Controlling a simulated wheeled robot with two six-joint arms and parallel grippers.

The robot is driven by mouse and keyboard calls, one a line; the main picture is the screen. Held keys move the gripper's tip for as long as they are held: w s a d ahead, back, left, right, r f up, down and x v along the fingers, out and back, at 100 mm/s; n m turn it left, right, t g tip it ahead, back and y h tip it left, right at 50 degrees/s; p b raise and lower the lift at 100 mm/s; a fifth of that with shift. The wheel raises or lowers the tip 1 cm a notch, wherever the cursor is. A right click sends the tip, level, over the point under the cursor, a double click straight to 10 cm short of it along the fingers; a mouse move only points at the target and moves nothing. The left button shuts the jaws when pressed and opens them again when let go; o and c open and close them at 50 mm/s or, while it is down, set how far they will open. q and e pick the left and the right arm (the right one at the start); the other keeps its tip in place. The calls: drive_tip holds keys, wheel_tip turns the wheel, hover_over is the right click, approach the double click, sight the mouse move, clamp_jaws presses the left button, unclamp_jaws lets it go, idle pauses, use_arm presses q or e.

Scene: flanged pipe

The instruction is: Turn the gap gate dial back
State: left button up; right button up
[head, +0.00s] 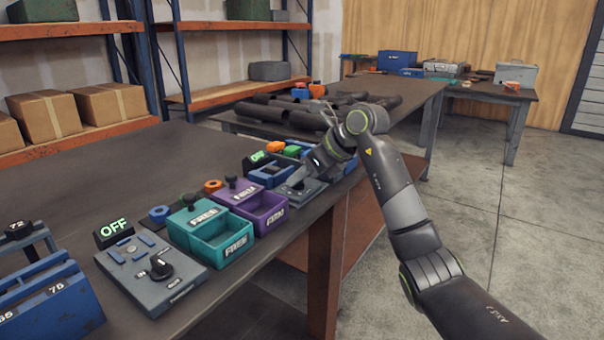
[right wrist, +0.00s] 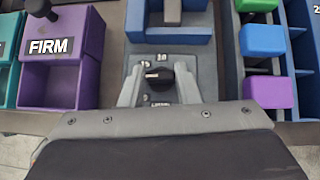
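The dial that my right gripper is at is a black knob (right wrist: 172,76) on a grey panel with small white numbers around it, in the right wrist view. Its pointer end faces left, near one of the numbers. My right gripper (right wrist: 160,82) is open, with one pale finger on each side of the knob; small gaps seem to show between fingers and knob. In the head view, my right gripper (head: 308,178) reaches down over this grey panel (head: 297,193) and mostly hides the knob. My left gripper is not in view.
A blue fixture (right wrist: 168,20) stands just behind the dial. Purple bins (head: 264,212) and teal bins (head: 222,240) stand to the left. Another grey panel (head: 145,285) has a black knob, beside an OFF display (head: 113,230). Green and purple blocks (right wrist: 265,65) are on the right.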

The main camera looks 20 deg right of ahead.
drive_tip(key=c, duration=0.3)
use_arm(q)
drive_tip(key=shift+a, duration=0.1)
use_arm(e)
drive_tip(key=shift+r, duration=0.1)
